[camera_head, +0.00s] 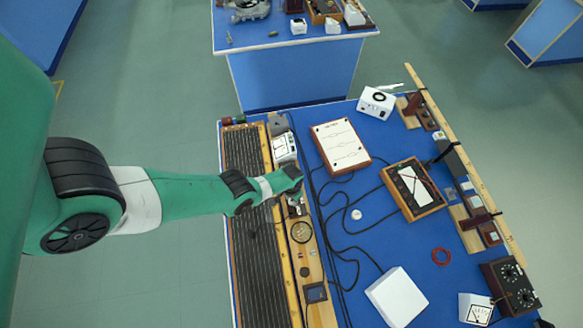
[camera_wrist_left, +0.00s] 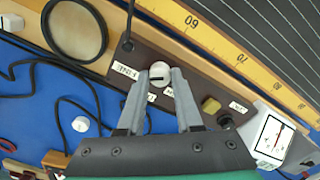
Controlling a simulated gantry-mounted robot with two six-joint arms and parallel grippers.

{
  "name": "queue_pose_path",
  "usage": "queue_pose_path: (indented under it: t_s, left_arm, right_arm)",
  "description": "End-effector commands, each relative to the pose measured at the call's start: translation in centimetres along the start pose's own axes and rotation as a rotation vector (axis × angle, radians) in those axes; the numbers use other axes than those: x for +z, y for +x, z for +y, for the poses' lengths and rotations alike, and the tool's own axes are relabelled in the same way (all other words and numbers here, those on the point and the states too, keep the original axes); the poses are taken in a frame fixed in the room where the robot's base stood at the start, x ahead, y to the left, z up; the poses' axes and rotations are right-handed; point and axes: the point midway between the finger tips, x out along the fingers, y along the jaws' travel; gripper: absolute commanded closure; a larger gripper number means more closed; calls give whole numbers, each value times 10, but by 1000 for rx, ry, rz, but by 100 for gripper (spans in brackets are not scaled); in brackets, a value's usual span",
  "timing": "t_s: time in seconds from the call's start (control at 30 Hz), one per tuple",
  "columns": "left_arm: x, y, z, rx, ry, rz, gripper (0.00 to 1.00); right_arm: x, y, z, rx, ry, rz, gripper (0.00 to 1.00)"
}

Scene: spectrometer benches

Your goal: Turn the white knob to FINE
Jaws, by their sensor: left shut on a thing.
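The white knob (camera_wrist_left: 159,71) sits on a dark brown panel (camera_wrist_left: 200,80) in the left wrist view. It has a dark slot mark across its face. Small white labels stand around it, one on its left (camera_wrist_left: 123,69) and one just below it, partly covered by a finger; their words are too small to read surely. My left gripper (camera_wrist_left: 160,82) is shut on the knob, one grey fingertip on each side. In the head view my left gripper (camera_head: 293,188) is over the long wooden bench, and its wrist hides the knob. My right gripper is not in view.
A yellow ruler (camera_wrist_left: 228,48) runs along the panel. A yellowish button (camera_wrist_left: 210,104) and a white meter (camera_wrist_left: 272,135) are right of the knob; a round lens ring (camera_wrist_left: 75,30) is left. Black cables lie on the blue table, with a white-topped box (camera_head: 340,146) farther right.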

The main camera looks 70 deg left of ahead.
Motion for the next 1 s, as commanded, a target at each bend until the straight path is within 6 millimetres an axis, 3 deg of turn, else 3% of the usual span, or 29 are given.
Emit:
queue_pose_path:
  t_s: [0.73, 0.77, 0.9, 1.0]
  left_arm:
    - [0, 0, 0, -1, 104, 0, 100]
    - [0, 0, 0, -1, 104, 0, 64]
    - [0, 0, 0, 0, 104, 0, 39]
    - [0, 0, 0, 0, 103, 0, 36]
  right_arm:
    - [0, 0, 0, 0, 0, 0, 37]
    - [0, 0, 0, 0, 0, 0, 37]
    - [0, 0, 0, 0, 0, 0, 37]
    - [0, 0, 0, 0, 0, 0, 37]
